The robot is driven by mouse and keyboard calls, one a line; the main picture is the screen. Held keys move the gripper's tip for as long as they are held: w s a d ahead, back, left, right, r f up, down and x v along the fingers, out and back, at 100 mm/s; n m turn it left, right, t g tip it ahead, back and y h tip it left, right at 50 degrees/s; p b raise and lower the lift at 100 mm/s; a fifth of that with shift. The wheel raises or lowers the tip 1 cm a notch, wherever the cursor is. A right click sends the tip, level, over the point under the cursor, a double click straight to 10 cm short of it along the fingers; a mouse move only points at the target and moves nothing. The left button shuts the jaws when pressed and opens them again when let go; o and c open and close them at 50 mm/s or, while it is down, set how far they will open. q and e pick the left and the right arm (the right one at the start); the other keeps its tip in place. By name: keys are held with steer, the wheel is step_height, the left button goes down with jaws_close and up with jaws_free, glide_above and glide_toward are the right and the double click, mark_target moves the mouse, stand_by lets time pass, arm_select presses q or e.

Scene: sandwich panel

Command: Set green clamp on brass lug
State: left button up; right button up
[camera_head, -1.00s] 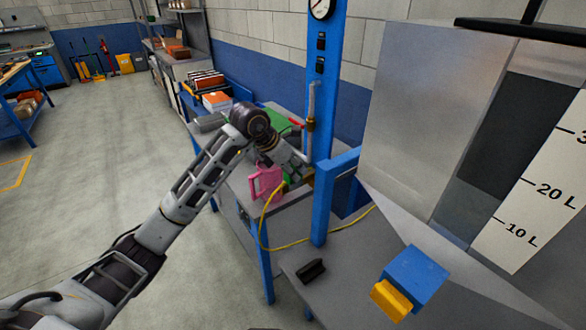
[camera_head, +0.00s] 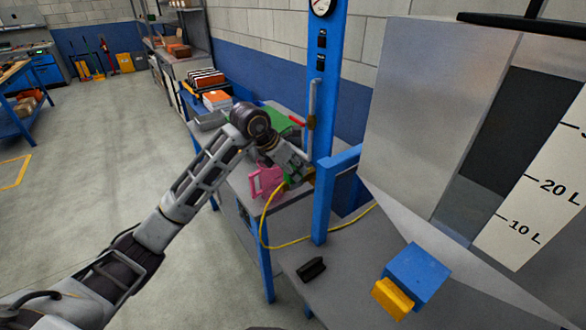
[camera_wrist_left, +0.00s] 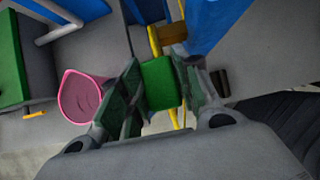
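The green clamp (camera_wrist_left: 160,84) sits between the two fingers of my left gripper (camera_wrist_left: 162,98) in the left wrist view, and the fingers look closed on its sides. In the head view my left gripper (camera_head: 293,172) is by the blue post, and only a bit of green shows there. The brass lug (camera_wrist_left: 172,34) lies just beyond the clamp in the left wrist view, beside the blue post. In the head view the lug (camera_head: 309,174) is small and partly hidden by the gripper. I cannot tell whether clamp and lug touch. My right gripper is not in view.
A pink mug (camera_wrist_left: 82,97) stands left of the gripper on the grey bench. A yellow cable (camera_head: 262,225) hangs over the bench edge. The blue post (camera_head: 323,90) rises close by. A blue block with a yellow front (camera_head: 418,274) and a black piece (camera_head: 311,270) are nearer me.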

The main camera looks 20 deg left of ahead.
arm_select(q)
steer(key=o, duration=0.4)
steer(key=shift+c, duration=0.2)
steer(key=shift+v, duration=1)
steer(key=v, duration=0.6)
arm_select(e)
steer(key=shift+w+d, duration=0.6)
arm_select(q)
steer(key=shift+a, duration=0.1)
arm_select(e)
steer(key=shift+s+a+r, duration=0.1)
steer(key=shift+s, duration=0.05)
